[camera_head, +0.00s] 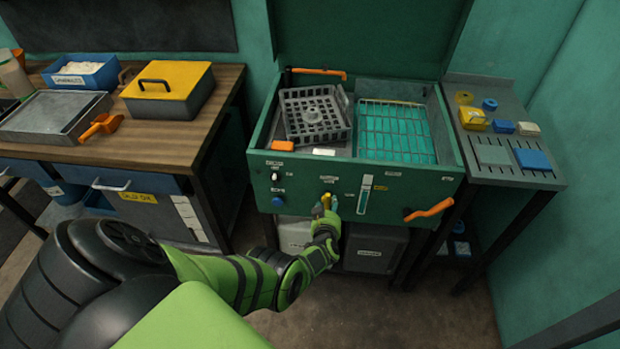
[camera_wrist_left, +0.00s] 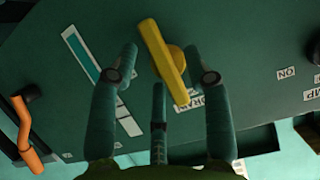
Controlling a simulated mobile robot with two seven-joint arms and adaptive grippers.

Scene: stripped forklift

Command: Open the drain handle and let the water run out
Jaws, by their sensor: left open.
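The yellow drain handle (camera_wrist_left: 160,58) is a bar on a round hub on the green front panel. In the left wrist view it lies tilted, with a partly covered label by its lower end. It shows small in the head view (camera_head: 326,200). My left gripper (camera_head: 325,211) is at the panel. Contact cannot be told. Teal water (camera_head: 420,152) shows under a wire rack in the right of the tank. A teal level gauge (camera_head: 364,195) is right of the handle.
An orange lever (camera_head: 428,210) sticks out at the panel's right; a blue knob (camera_head: 278,201) is at its left. A grey basket (camera_head: 315,113) stands in the tank. A wooden bench (camera_head: 130,142) is left, a side shelf (camera_head: 515,172) right. Grey bins stand below the panel.

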